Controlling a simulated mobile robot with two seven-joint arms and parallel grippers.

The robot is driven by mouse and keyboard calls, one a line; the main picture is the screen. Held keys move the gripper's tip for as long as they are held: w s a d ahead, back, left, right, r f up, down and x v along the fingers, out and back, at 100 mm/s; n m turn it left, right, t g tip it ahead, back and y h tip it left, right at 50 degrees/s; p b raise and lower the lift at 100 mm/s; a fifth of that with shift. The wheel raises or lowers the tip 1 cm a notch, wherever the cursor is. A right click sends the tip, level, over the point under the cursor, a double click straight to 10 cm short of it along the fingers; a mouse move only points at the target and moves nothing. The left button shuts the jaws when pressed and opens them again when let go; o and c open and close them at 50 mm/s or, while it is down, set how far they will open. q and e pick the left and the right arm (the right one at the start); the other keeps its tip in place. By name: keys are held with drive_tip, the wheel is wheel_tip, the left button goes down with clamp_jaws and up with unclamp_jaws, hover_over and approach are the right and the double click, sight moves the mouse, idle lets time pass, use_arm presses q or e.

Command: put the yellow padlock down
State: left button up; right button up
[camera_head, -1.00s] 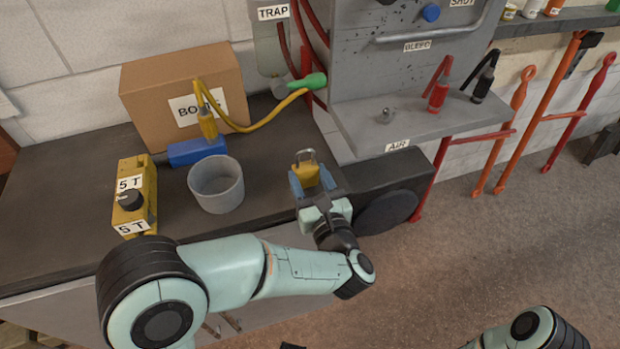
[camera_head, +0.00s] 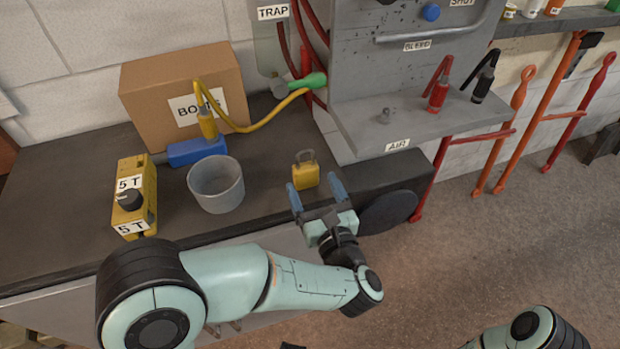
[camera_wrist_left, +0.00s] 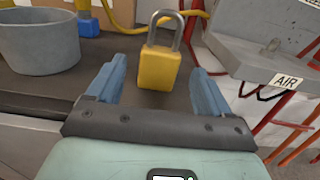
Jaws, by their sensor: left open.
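The yellow padlock (camera_head: 306,174) stands upright on the dark bench top (camera_head: 262,203), to the right of the grey bucket, with its metal shackle up. It also shows in the left wrist view (camera_wrist_left: 159,68), beyond and between the fingertips. My left gripper (camera_head: 316,192) is open and empty, just in front of the padlock, with its blue fingers apart and clear of it. The gripper also shows in the left wrist view (camera_wrist_left: 155,85). My right gripper is not in view; only part of my right arm shows at the bottom right.
A grey bucket (camera_head: 216,186) stands left of the padlock. A yellow 5 T box (camera_head: 134,197), a blue block with a yellow cable (camera_head: 196,151) and a cardboard box (camera_head: 185,88) are farther left and back. The grey panel's shelf (camera_head: 400,128) juts out at right.

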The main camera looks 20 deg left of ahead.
use_arm(q)
drive_tip(key=v, duration=0.9)
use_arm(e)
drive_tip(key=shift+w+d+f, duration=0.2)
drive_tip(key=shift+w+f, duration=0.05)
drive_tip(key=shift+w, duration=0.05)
use_arm(q)
drive_tip(key=shift+d, duration=0.1)
